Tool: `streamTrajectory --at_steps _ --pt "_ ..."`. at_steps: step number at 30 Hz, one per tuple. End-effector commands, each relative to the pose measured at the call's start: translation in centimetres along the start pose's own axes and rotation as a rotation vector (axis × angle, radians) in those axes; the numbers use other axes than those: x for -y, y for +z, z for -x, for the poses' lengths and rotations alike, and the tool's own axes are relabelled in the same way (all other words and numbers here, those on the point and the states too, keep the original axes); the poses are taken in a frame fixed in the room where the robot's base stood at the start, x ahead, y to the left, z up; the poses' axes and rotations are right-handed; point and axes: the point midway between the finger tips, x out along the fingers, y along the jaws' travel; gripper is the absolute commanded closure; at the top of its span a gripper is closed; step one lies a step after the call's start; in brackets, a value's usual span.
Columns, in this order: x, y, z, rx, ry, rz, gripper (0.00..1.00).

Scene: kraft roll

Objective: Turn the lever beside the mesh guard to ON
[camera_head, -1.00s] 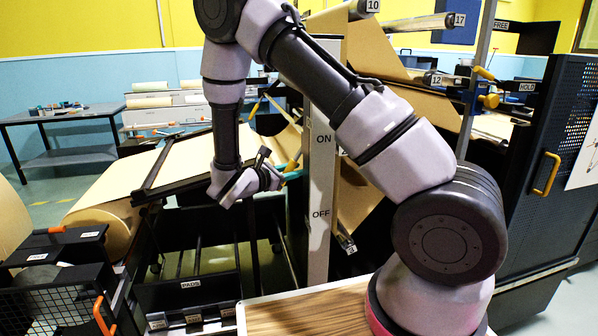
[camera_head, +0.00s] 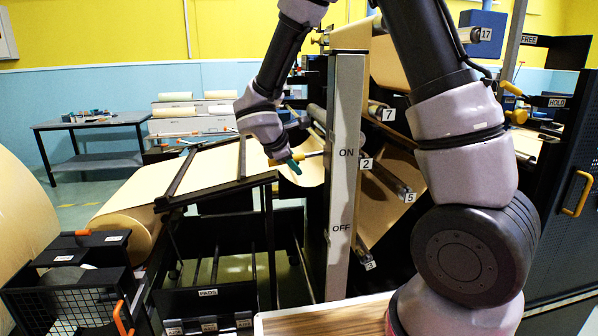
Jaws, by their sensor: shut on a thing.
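A pale upright post (camera_head: 344,190) carries the label ON at its middle and OFF lower down. My gripper (camera_head: 293,164), with teal fingers, is shut on the lever's left part, left of the post. The fingers hide part of the lever, and I cannot see its pivot clearly. A black box with a mesh front (camera_head: 68,304) and orange handles stands at the lower left.
Brown paper (camera_head: 215,165) runs from a roll (camera_head: 130,225) at left towards the post. Numbered rollers (camera_head: 393,182) stick out right of the post. A wooden top (camera_head: 325,318) lies in front. A dark cabinet with a yellow handle (camera_head: 577,193) stands at right.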

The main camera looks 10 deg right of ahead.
Motion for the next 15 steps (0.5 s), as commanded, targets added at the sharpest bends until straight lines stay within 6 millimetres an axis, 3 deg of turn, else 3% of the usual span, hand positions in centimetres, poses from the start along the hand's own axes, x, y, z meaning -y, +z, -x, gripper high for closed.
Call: streamTrajectory --at_steps 15 --pt "-0.93 0.26 1.28 -0.122 -0.027 -0.076 1.00"
